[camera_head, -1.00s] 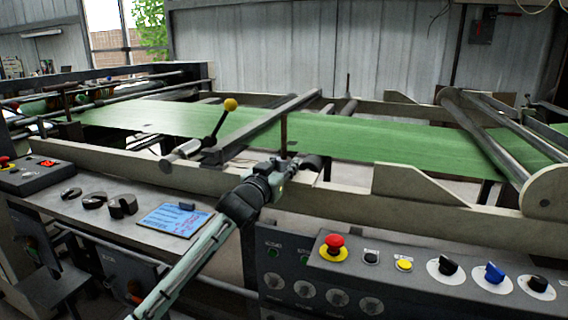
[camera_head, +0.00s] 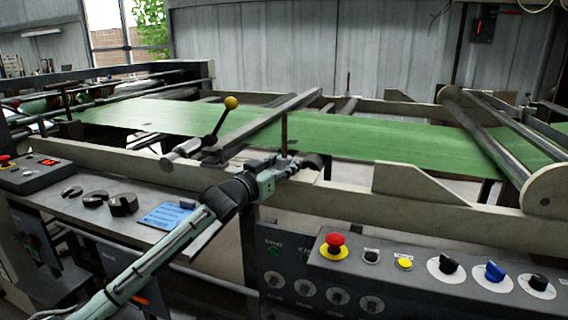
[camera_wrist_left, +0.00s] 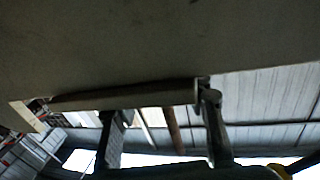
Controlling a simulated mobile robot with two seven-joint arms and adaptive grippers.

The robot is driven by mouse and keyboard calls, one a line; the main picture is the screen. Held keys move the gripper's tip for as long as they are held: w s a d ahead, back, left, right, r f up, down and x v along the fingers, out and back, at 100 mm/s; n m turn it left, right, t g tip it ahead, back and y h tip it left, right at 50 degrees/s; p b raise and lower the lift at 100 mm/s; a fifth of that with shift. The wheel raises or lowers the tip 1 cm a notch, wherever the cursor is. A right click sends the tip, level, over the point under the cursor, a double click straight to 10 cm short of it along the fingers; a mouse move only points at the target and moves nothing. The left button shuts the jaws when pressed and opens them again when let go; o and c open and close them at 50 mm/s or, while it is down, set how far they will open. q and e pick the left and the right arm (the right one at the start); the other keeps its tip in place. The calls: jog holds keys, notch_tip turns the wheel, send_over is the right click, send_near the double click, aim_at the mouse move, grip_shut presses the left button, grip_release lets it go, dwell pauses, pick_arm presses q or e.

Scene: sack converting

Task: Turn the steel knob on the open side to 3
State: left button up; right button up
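My left gripper (camera_head: 300,162) is at the near rail of the machine, beside a dark grey round part (camera_head: 313,160). I cannot tell whether that part is the steel knob, or whether the gripper touches it. No number scale can be read there. In the left wrist view the two fingers (camera_wrist_left: 163,135) stand apart with nothing visibly held between them. A large grey-beige surface (camera_wrist_left: 150,45) fills the top of that view, close to the fingers. My right gripper is not in view.
The beige near rail (camera_head: 345,194) and a green web (camera_head: 390,137) run across the machine. A control panel (camera_head: 400,272) with a red button (camera_head: 335,242) and several knobs is at lower right. A ledge with black knobs (camera_head: 122,205) and a blue card (camera_head: 168,215) is at left.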

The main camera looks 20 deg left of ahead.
pick_arm(q)
jog(key=shift+o, duration=0.8)
jog(key=v, duration=1.2)
jog(key=shift+f, duration=0.1)
